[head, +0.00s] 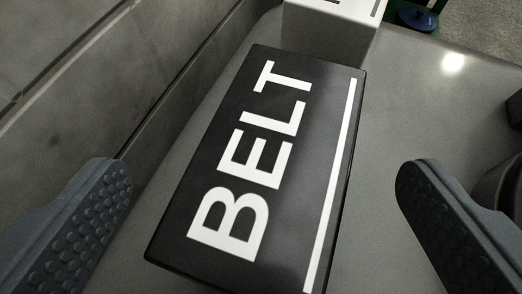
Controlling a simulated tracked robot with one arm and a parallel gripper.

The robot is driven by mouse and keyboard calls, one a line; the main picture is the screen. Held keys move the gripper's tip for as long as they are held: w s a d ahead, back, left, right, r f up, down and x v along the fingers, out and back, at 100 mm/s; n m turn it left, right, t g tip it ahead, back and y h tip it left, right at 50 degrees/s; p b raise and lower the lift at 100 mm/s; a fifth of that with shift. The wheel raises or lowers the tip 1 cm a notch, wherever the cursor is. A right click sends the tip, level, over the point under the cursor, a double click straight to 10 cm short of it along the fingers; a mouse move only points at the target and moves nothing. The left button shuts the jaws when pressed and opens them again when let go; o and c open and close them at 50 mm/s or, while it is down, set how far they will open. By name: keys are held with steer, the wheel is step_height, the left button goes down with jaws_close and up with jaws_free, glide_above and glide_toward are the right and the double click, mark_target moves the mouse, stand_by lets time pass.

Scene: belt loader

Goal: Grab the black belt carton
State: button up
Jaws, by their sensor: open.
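The black belt carton (300,165) lies in the middle of the head view on a grey surface, with "BELT" in white letters and a white stripe along its right side. Its long side runs from lower left to upper right. My gripper (262,200) is open, one finger on each side of the carton. Both fingers have studded dark pads and stand apart from the carton, with a gap on each side. The near bottom edge of the carton is close to the picture's lower border.
A white box (332,30) stands right behind the carton's far end. A grey wall (90,70) runs along the left. A green thing with a blue round part (416,19) is at the top right. Dark objects (506,185) sit at the right edge. The grey surface (420,110) is clear right of the carton.

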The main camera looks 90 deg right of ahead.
steer(key=shift+x, duration=1)
steer(key=c, duration=1.9)
steer(key=shift+o, duration=0.2)
steer(key=shift+r, duration=0.15)
